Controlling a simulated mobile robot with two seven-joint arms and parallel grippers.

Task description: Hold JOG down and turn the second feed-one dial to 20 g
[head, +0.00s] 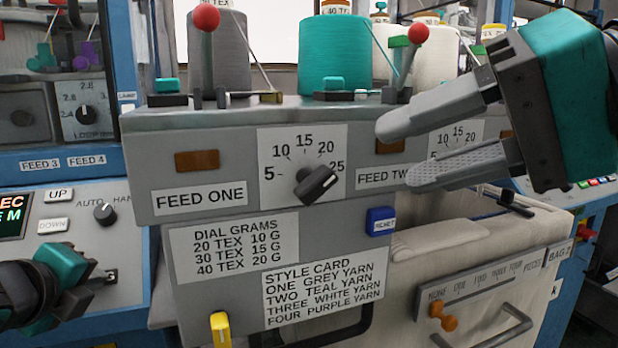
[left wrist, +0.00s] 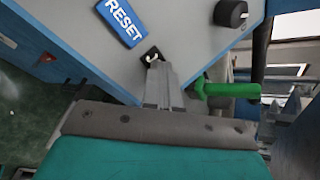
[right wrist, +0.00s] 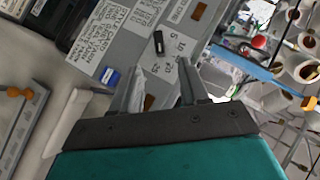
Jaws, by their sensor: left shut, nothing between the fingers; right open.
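The black feed-one dial (head: 316,184) sits on the grey panel under a 5 to 25 scale. Its pointer end is turned to the upper right, toward 25. It also shows in the right wrist view (right wrist: 158,42), ahead of the fingertips. My right gripper (head: 393,156) is open and empty, to the right of the dial and apart from it. My left gripper (head: 104,278) is shut and empty at the left control panel. In the left wrist view its tips are at a small black switch (left wrist: 151,54); I cannot tell if they press it. No JOG label is readable.
The FEED TWO scale (head: 460,135) is partly hidden by my right gripper. Red-knobbed levers (head: 206,18) and yarn cones (head: 334,55) stand above. A green handle (left wrist: 228,90) is beside my left fingertips.

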